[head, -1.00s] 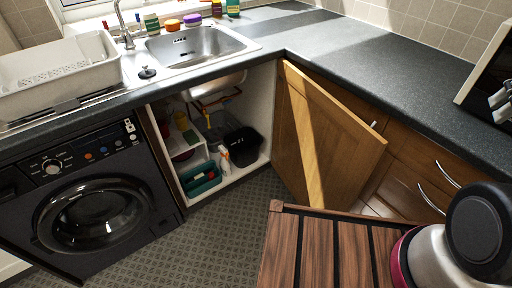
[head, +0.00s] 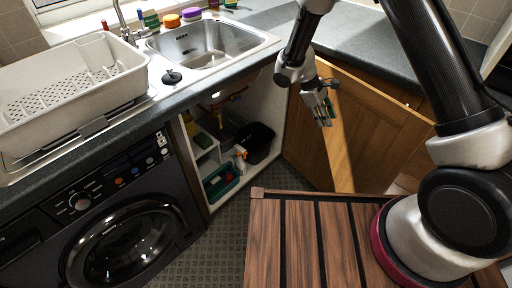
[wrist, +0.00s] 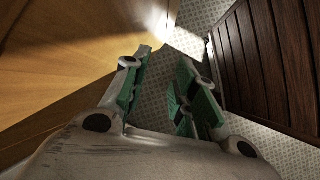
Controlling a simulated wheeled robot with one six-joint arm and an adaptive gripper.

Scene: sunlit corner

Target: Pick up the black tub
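The black tub (head: 259,143) stands inside the open cupboard under the sink, toward its right side, in the head view. Its lower front is partly hidden by a spray bottle (head: 240,158). My gripper (head: 326,121) hangs in front of the open cupboard door, to the right of the tub and apart from it. In the wrist view my gripper (wrist: 163,88) shows its green-padded fingers spread, with nothing between them. The tub does not show in the wrist view.
The wooden cupboard door (head: 372,138) stands open right of the cupboard. A green caddy (head: 221,184) sits at the cupboard's front left. The worktop and sink (head: 208,42) overhang the opening. The washing machine (head: 120,215) is at left.

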